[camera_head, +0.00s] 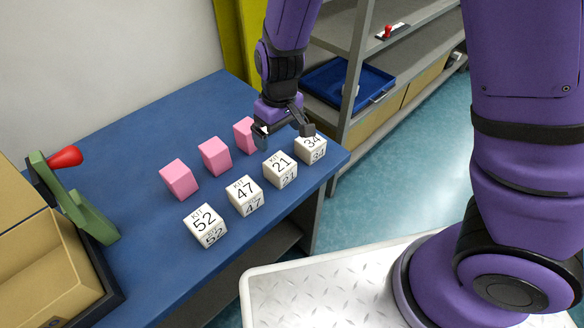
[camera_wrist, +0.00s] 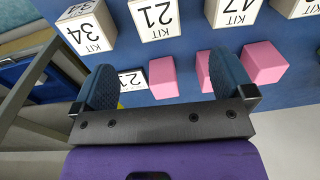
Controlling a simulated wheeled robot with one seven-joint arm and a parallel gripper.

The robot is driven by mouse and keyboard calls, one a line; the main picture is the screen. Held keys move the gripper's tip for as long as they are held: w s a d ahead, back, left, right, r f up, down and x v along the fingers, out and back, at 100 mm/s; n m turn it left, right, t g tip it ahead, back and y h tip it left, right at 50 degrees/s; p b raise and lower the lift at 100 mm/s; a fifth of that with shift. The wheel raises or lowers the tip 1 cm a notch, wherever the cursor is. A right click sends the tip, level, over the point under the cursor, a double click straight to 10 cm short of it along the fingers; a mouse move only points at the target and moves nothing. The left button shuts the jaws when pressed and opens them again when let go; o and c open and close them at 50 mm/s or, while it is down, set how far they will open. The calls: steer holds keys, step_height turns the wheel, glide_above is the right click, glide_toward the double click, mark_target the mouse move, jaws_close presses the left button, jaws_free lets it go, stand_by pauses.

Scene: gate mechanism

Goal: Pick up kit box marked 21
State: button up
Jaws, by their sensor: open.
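The kit box marked 21 (camera_head: 280,169) is a white cube with black lettering. It stands on the blue table between the boxes marked 47 and 34. In the wrist view the box marked 21 (camera_wrist: 156,17) is at the top, ahead of the fingers. My gripper (camera_head: 284,132) is open and empty, above the table behind the box and apart from it. In the wrist view my open gripper (camera_wrist: 164,88) has its two fingers spread. Another white face with a partly hidden number (camera_wrist: 132,79) shows between the fingers.
White boxes marked 34 (camera_head: 311,149), 47 (camera_head: 244,195) and 52 (camera_head: 205,225) stand in the same row. Pink blocks (camera_head: 215,156) stand behind them. A green lever with a red knob (camera_head: 64,157) is at left. A shelf with a blue tray (camera_head: 346,84) is behind.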

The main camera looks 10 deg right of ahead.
glide_above(279, 163)
steer(key=shift+h, duration=0.3)
steer(key=f, duration=0.4)
steer(key=shift+s+d+f, duration=0.15)
steer(key=shift+s, duration=0.2)
step_height(279, 163, down, 5)
steer(key=shift+r, duration=0.1)
steer(key=shift+w+f, duration=0.2)
steer(key=shift+f, duration=1.1)
steer(key=shift+w+f, duration=0.15)
steer(key=shift+f, duration=1.1)
steer(key=shift+c, duration=0.2)
steer(key=c, duration=1.2)
steer(key=shift+o, duration=0.2)
steer(key=shift+r, duration=0.15)
